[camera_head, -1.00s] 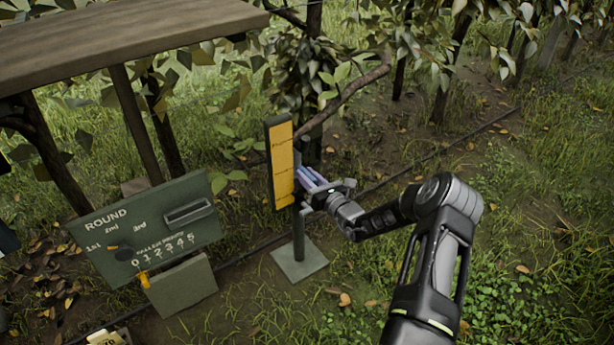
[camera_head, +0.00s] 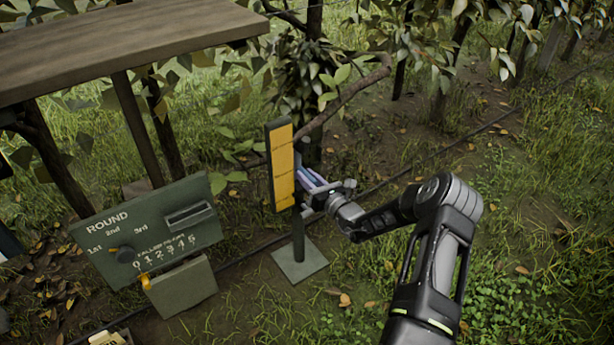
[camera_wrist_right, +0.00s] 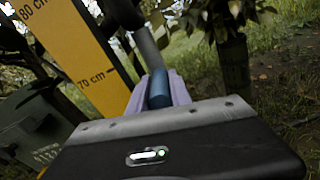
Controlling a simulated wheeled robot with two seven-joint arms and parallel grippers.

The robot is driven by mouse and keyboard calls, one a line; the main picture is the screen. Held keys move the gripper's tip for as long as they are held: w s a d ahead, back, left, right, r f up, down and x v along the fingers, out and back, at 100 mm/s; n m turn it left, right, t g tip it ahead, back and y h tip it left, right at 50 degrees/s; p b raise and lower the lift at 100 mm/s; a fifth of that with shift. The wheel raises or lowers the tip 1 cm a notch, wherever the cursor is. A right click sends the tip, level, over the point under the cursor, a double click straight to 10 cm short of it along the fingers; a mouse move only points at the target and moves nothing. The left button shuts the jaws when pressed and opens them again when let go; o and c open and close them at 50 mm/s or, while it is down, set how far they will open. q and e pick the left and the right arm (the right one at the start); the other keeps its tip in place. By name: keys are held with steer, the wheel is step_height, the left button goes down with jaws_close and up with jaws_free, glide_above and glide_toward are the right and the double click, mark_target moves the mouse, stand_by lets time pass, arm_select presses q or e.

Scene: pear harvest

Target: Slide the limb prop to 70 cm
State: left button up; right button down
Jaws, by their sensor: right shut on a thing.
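The limb prop's yellow scale board (camera_head: 284,165) stands upright on a post with a square grey base plate (camera_head: 299,260). In the right wrist view the scale (camera_wrist_right: 75,50) reads 80 cm higher up and 70 cm lower down, with a black line at the 70 cm mark. My right gripper (camera_head: 308,180) is at the right side of the board. In the right wrist view its pale fingers (camera_wrist_right: 158,90) are shut on a blue handle (camera_wrist_right: 159,88), near the 70 cm mark. A dark grey rod (camera_wrist_right: 148,45) rises behind the handle. My left gripper does not show.
A green ROUND board (camera_head: 150,230) with a dark knob and an orange pointer stands at left, beneath a wooden roof (camera_head: 120,45). A branch (camera_head: 350,90) crosses behind the scale board. Grass at right is free of objects.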

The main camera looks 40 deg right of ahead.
mark_target(307, 152)
step_height(307, 152, up, 10)
steer(key=p, duration=0.6)
steer(key=shift+r, duration=0.1)
steer(key=c, duration=1.2)
jaws_free()
steer(key=shift+f, duration=0.3)
steer(key=shift+s, duration=0.15)
steer(key=s+p, duration=0.1)
steer(key=s, duration=0.6)
steer(key=shift+s, duration=0.25)
